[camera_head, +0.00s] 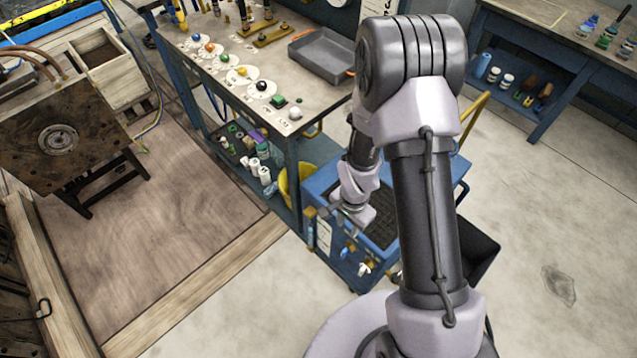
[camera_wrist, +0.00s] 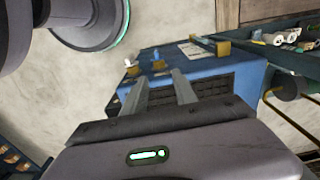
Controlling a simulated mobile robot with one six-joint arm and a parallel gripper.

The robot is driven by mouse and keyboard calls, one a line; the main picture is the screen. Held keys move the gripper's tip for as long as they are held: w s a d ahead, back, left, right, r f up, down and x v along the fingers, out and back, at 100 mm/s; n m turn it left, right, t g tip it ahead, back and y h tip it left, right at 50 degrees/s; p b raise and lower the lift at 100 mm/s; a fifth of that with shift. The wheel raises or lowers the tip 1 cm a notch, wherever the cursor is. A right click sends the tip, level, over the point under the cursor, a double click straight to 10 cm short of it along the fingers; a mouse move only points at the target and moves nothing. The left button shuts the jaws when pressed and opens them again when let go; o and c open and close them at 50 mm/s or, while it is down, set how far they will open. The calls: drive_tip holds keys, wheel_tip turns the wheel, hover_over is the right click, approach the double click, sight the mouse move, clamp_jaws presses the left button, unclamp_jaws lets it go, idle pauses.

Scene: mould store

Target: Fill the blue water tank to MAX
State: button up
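The blue tank (camera_head: 322,183) is a boxy unit with a dark grille in its top, beside the workbench. It also shows in the wrist view (camera_wrist: 216,74). On its front are a tap with a blue handle (camera_wrist: 157,60) and a tap with a white handle (camera_wrist: 130,68), both with brass-coloured bodies. A white label (camera_head: 324,236) is on the front; its writing is too small to read. No water level or MAX mark can be made out. My gripper (camera_wrist: 161,88) is open and empty, above the tank's front part; the head view shows it there too (camera_head: 346,217).
The workbench (camera_head: 318,105) with a grey tray (camera_head: 323,56) and several coloured knobs stands behind the tank to the left. A yellow bucket (camera_head: 290,186) is under its end. A dark bin (camera_head: 482,250) stands right of the tank. Floor in front is clear.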

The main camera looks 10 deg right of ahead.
sight(344, 251)
drive_tip(key=f+b, duration=0.3)
drive_tip(key=f, duration=0.3)
drive_tip(key=f+b, duration=0.3)
drive_tip(key=f, duration=0.3)
drive_tip(key=s+f+b, duration=0.1)
drive_tip(key=f+b, duration=0.1)
drive_tip(key=f, duration=0.5)
drive_tip(key=shift+b, duration=0.4)
drive_tip(key=shift+r, duration=0.1)
clamp_jaws()
